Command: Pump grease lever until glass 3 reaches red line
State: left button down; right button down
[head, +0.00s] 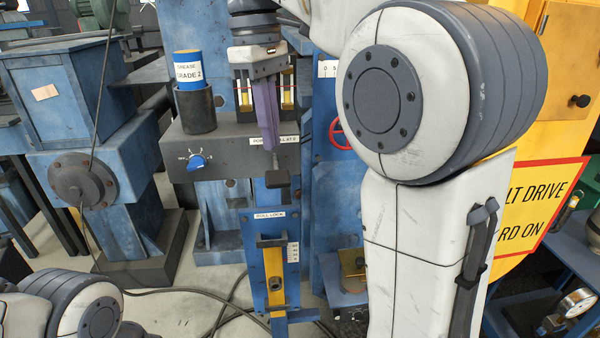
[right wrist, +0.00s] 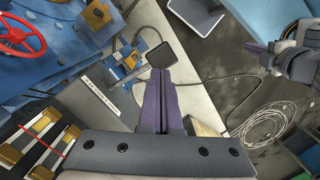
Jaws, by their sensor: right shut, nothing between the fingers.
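My right gripper (head: 270,146) points down in front of the grey pump block, purple fingers together and empty. Its closed fingers (right wrist: 159,76) also show in the right wrist view. A black pad (head: 277,180), perhaps the lever's end, sits just below the fingertips; contact is unclear. In the right wrist view the pad (right wrist: 160,55) lies just beyond the tips. Sight glasses with brass ends (head: 287,90) stand behind the gripper, partly hidden; a thin red line crosses them. Their numbers and grease levels are unreadable. My left gripper (right wrist: 262,48) shows small; its jaw state is unclear.
A blue grease cartridge (head: 188,70) stands in a black cup (head: 198,110) left of the gripper. A blue knob (head: 196,162) is on the block's front. A red handwheel (head: 339,134) is to the right. Cables lie on the floor.

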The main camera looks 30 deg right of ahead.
aim_at(275, 174)
jog(key=shift+s+a+f, duration=0.15)
jog(key=shift+a+f, duration=0.05)
jog(key=shift+f, duration=0.65)
jog(key=shift+d+f, duration=0.25)
jog(key=shift+f, duration=0.9)
jog(key=shift+f, duration=0.1)
